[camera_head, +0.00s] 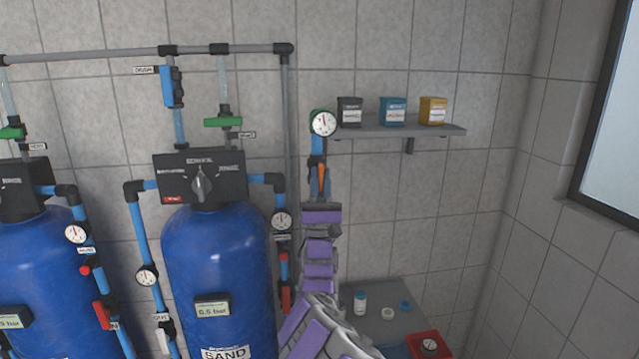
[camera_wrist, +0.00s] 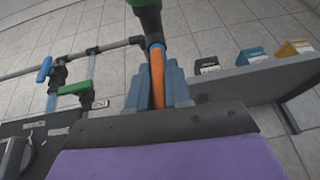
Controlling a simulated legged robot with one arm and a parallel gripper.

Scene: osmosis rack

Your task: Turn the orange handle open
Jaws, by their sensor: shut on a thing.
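The orange handle (camera_wrist: 157,76) shows in the wrist view between the two blue-grey fingers of my gripper (camera_wrist: 158,90).
A grey shelf (camera_head: 400,131) with several small boxes is just right of the gauge. A blue tank (camera_head: 217,265) with a black control head (camera_head: 200,177) stands to the left. A grey vertical pipe (camera_head: 291,150) runs close by.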

